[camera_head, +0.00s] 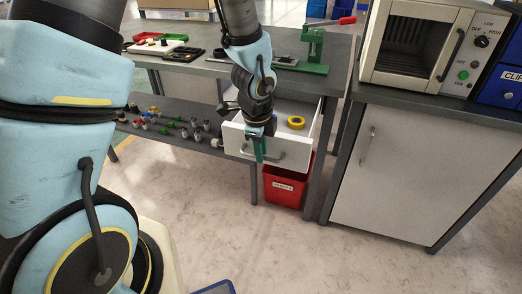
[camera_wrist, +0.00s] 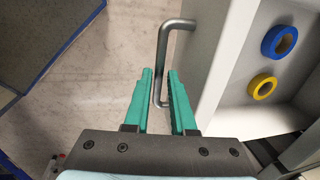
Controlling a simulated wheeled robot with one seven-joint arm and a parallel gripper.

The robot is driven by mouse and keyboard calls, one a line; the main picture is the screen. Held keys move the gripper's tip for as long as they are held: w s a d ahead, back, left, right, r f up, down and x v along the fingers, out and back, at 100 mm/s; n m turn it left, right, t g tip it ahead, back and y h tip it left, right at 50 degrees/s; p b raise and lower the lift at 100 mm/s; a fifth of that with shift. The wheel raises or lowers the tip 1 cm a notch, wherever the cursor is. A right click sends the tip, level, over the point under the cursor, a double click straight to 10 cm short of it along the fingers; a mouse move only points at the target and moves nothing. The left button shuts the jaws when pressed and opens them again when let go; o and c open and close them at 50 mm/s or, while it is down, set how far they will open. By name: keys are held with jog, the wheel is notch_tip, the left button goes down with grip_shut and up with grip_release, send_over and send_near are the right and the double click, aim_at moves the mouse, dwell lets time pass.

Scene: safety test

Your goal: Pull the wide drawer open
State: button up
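The wide drawer (camera_head: 240,142) has a white front and stands partly open under the grey workbench, its inside showing from above. Its grey bar handle (camera_wrist: 162,50) runs across the front; in the head view the handle (camera_head: 276,156) is partly hidden by my gripper (camera_head: 259,150). I cannot tell whether both fingers press on the bar. A yellow tape roll (camera_head: 296,122) lies in the drawer; the wrist view also shows a blue roll (camera_wrist: 279,41).
A red bin (camera_head: 285,188) stands on the floor below the drawer. A white-doored cabinet (camera_head: 420,165) with an oven (camera_head: 415,45) on top is at the right. A lower shelf (camera_head: 150,128) at the left carries several small parts.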

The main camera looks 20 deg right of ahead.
jog(key=shift+o, duration=1.4)
notch_tip(320, 180, up, 11)
jog(key=s+a+p, duration=0.1)
jog(key=p, duration=0.1)
jog(key=shift+s+a+f, duration=0.15)
jog(key=shift+s+f, duration=0.05)
jog(key=shift+s, duration=0.05)
jog(key=w+a+r+n+p, duration=0.1)
jog(key=a+r+n, duration=0.1)
jog(key=a+n, duration=0.6)
jog(key=w+a+r+n+y+p, duration=0.1)
jog(key=w+a+r+n, duration=0.1)
jog(key=a+n, duration=0.7)
jog(key=w+a+r+n+p, duration=0.1)
jog(key=a+r+n+p, duration=0.1)
jog(key=a+n, duration=0.6)
jog(key=a+r, duration=0.1)
jog(key=a, duration=0.1)
jog(key=shift+w+a+r, duration=0.25)
jog(key=shift+a+r, duration=0.1)
jog(key=shift+r, duration=0.05)
